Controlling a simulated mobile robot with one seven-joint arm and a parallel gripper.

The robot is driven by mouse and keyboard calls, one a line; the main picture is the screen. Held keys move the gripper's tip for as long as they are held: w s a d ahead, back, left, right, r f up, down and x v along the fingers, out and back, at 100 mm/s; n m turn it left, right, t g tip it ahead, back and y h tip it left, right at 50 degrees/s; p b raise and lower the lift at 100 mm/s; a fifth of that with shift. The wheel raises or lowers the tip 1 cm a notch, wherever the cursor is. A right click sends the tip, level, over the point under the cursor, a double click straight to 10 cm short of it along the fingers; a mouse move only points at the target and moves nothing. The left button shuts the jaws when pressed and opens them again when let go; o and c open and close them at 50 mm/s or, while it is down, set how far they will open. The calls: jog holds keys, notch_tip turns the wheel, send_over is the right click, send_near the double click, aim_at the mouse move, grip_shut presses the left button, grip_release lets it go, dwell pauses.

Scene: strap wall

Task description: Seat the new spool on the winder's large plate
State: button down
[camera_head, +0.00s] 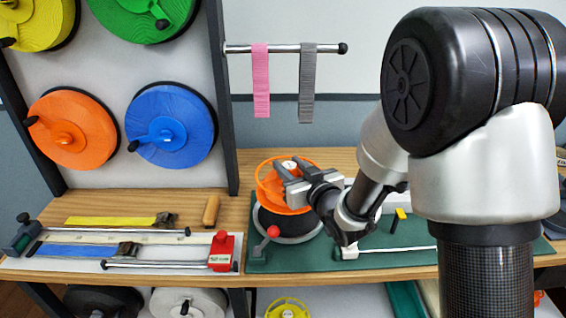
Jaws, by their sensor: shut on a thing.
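An orange spool (266,182) with openings in its top rim is over the green bench area, right of the wall post. My gripper (291,178) reaches it from the right and is shut on it; its fingers hide part of the hub. Directly below the spool is a black round body (284,221). Around its foot shows a pale grey round plate (310,238), probably the winder's large plate. I cannot tell whether the spool touches what is under it. A red-knobbed lever (273,231) stands at the plate's front left.
My arm covers much of the right side. A green mat (330,258) carries a small yellow-topped part (400,214). Straps and metal rods lie left, beside a red block (222,251) and a wooden handle (211,210). Pink (261,80) and grey straps hang from a rail (285,48).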

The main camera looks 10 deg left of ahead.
jog(key=shift+f+b, duration=1.6)
jog(key=shift+f, duration=1.8)
jog(key=shift+f+b, duration=0.45)
jog(key=shift+b, duration=0.05)
jog(key=c, duration=1.3)
grip_release()
jog(key=shift+r, duration=0.1)
jog(key=shift+c, duration=0.2)
jog(key=shift+o, duration=0.9)
jog(key=shift+f, duration=0.2)
jog(key=shift+s+d, duration=0.1)
